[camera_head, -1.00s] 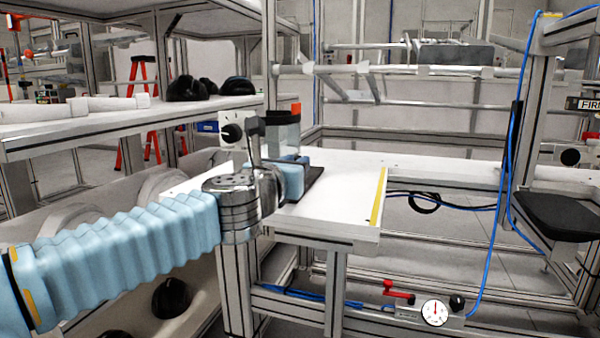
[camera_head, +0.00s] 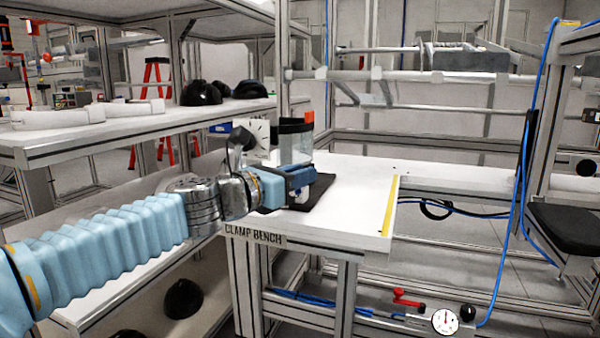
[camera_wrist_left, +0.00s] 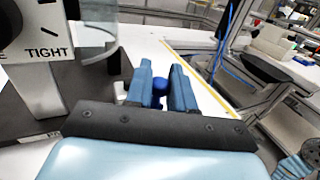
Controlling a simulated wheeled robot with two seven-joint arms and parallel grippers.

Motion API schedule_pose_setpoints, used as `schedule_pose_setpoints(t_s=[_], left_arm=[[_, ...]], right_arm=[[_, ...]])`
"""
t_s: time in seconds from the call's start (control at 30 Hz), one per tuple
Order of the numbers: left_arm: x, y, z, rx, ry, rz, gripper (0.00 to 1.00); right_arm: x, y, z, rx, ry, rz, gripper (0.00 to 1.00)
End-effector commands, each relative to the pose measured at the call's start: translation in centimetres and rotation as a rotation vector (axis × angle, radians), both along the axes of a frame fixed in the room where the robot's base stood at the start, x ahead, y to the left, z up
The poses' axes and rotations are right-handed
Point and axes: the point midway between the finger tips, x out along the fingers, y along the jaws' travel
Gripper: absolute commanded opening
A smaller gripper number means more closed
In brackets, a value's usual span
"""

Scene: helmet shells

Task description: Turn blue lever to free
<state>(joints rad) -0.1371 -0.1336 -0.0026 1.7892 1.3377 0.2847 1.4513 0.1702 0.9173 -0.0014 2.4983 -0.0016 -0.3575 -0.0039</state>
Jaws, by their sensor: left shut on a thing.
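My left gripper (camera_head: 300,178) reaches in from the left over the clamp bench (camera_head: 345,215). In the left wrist view its two blue fingers (camera_wrist_left: 162,88) are closed around the round blue knob of the blue lever (camera_wrist_left: 161,83). The rest of the lever is mostly hidden by the fingers. A white dial plate (camera_head: 255,135) with a black knob stands behind the gripper; in the wrist view the dial (camera_wrist_left: 40,45) reads TIGHT near its lower edge. A clear cylinder (camera_head: 297,143) with a black band stands beside the dial.
A shelf (camera_head: 100,135) with black helmet shells (camera_head: 201,92) stands at the left. A yellow strip (camera_head: 390,205) marks the bench's right end. A gauge (camera_head: 444,321) and red lever (camera_head: 405,298) sit low at the right. The bench top right of the gripper is clear.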

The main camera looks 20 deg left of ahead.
Motion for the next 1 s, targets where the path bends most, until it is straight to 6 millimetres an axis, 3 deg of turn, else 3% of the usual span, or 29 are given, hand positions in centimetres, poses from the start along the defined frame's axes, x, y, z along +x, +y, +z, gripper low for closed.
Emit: schedule_pose_setpoints(t_s=[0.6, 0.63, 0.73, 1.0], left_arm=[[-0.06, 0.37, 0.36, -0.002, -0.006, -0.025, 0.0], [-0.06, 0.37, 0.36, -0.002, -0.006, -0.025, 0.26], [-0.06, 0.34, 0.35, -0.003, -0.005, -0.026, 0.41], [-0.07, 0.24, 0.14, -0.001, -0.002, -0.028, 0.42]], right_arm=[[0.01, -0.04, 0.24, -0.001, -0.001, 0.0, 0.43], [0.01, -0.04, 0.24, -0.001, -0.001, 0.0, 0.43], [0.01, -0.03, 0.23, -0.001, -0.001, 0.0, 0.43], [0.01, -0.03, 0.21, -0.001, -0.001, 0.0, 0.43]])
